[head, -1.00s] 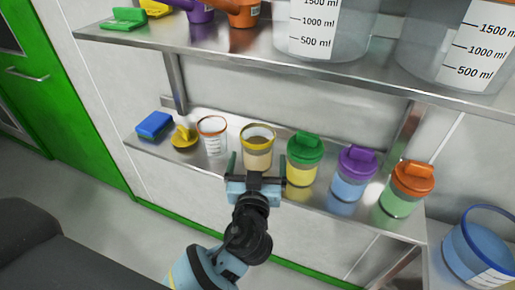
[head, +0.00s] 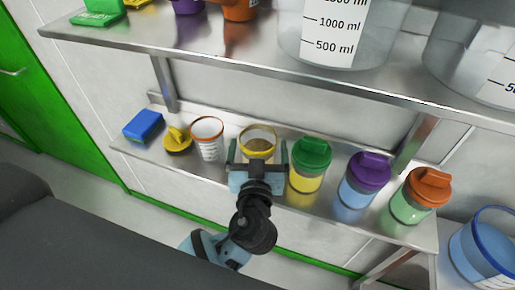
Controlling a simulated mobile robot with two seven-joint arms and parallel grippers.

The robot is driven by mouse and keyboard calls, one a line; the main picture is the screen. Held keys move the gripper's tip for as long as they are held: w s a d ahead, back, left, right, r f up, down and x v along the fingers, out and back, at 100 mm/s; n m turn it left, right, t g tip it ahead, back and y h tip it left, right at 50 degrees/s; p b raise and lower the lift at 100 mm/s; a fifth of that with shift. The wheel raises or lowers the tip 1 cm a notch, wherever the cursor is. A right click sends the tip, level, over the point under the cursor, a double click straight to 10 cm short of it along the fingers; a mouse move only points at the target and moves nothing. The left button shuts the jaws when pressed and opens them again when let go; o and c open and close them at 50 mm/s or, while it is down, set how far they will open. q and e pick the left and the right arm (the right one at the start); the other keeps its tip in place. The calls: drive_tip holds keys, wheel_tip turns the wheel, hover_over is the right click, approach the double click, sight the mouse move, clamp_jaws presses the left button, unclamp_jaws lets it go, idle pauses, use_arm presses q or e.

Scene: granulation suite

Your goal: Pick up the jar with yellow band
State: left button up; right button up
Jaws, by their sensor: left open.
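The jar with the yellow band (head: 258,142) stands upright and open on the lower shelf, with brownish contents inside. My left gripper (head: 258,155) is at this jar, with one green finger on each side of it. Its jaws are open, and the gripper body hides the jar's lower part. I cannot tell whether the fingers touch the jar. My right gripper is not in view.
A jar with an orange band (head: 207,138) stands close on the left, beside a yellow lid (head: 178,140) and a blue sponge (head: 144,126). The green-lidded jar (head: 310,165) is close on the right, then purple-lidded (head: 365,180) and orange-lidded (head: 420,195) jars. The upper shelf (head: 240,62) overhangs.

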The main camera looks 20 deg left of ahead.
use_arm(q)
drive_tip(key=shift+s, duration=0.15)
drive_tip(key=shift+c, duration=1.2)
drive_tip(key=c, duration=1.4)
drive_tip(key=shift+c, duration=0.7)
drive_tip(key=shift+r, duration=0.15)
